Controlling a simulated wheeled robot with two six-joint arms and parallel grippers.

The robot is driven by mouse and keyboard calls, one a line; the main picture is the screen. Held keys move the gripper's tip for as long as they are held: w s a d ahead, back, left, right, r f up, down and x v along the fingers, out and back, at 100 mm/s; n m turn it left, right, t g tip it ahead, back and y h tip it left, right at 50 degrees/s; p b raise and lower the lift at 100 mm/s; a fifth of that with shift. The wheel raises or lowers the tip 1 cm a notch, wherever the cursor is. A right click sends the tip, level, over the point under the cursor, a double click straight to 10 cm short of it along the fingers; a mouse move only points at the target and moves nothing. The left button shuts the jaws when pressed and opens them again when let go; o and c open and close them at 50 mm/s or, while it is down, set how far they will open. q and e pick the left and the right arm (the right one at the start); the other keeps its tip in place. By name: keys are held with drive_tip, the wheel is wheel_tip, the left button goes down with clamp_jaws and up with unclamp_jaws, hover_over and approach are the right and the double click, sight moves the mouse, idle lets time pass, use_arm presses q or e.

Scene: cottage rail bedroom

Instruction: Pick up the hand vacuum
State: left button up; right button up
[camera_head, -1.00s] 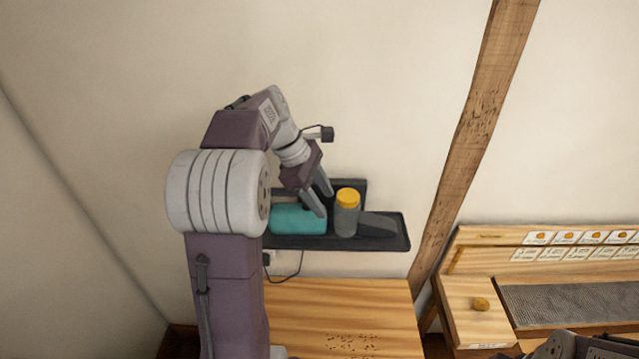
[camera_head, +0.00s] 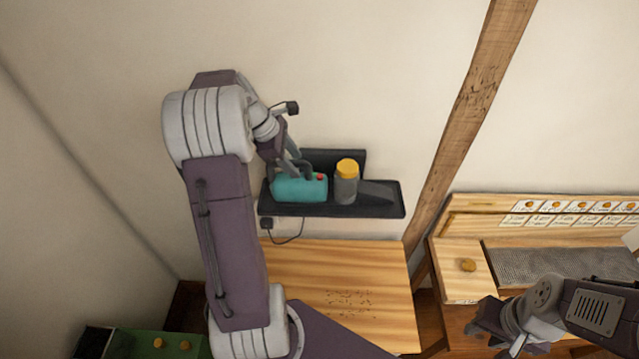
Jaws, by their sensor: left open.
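The hand vacuum (camera_head: 299,189) lies on a dark wall shelf (camera_head: 330,211), with a teal body, a dark handle and a small red spot on top. A grey cylinder with a yellow cap (camera_head: 346,184) stands at its right end, and a dark wedge lies beyond. I cannot tell whether these two are parts of the vacuum. My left gripper (camera_head: 297,170) is open, at the vacuum's handle just above the teal body. Its fingers partly overlap the handle, so contact is unclear. My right gripper (camera_head: 488,325) is at lower right, far from the vacuum; its jaw opening is unclear.
The shelf's back plate rises behind the vacuum, and a cable hangs below. A wooden tabletop (camera_head: 340,290) lies underneath. A wooden desk with a grey mat (camera_head: 560,265) stands right, beyond a slanted beam (camera_head: 470,110). A green tray (camera_head: 140,345) is at lower left.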

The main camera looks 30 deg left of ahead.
use_arm(q)
drive_tip(key=shift+d+f, duration=0.35)
drive_tip(key=shift+f, duration=0.05)
drive_tip(key=shift+w+d+f, duration=0.1)
drive_tip(key=shift+w+f, duration=0.05)
drive_tip(key=shift+w+a+f, duration=0.2)
drive_tip(key=shift+w, duration=0.1)
drive_tip(key=shift+c, duration=0.4)
drive_tip(key=shift+a, duration=0.1)
clamp_jaws()
drive_tip(key=shift+s+r, duration=0.1)
drive_tip(key=shift+r, duration=0.05)
